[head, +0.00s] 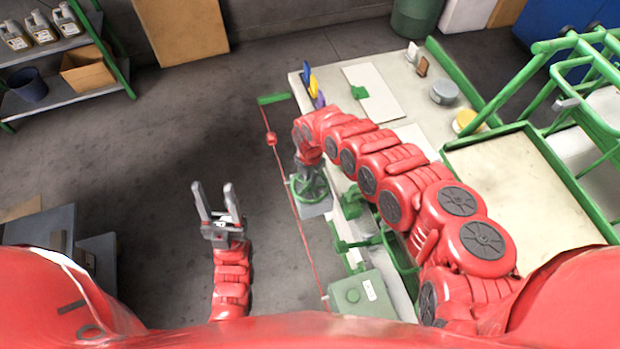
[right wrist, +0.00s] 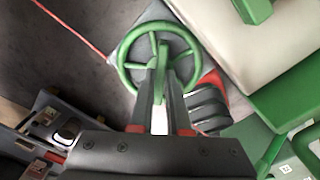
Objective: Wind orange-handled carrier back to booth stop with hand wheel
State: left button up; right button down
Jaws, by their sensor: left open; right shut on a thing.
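The green hand wheel (head: 313,183) sits on a grey base plate beside the bench, low on its left side. In the right wrist view the wheel (right wrist: 126,78) shows its full ring and spokes. My right gripper (right wrist: 159,92) is shut on an upright green part of the wheel near its lower rim; the exact contact is partly hidden by the fingers. A small red block (head: 271,138) sits on a thin red line (head: 296,222); I cannot tell whether it is the orange-handled carrier. My left gripper (head: 214,192) is open and empty over the floor.
A green bar (head: 273,98) stands at the line's far end, a green box (head: 362,295) at its near end. The bench (head: 388,75) holds several small items. Shelves (head: 62,97) stand far left. The floor around my left gripper is clear.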

jog(key=shift+n+b, duration=1.1)
jog(key=shift+b, duration=0.2)
jog(key=c, duration=0.9)
grip_release()
jog(key=shift+r, duration=8.75)
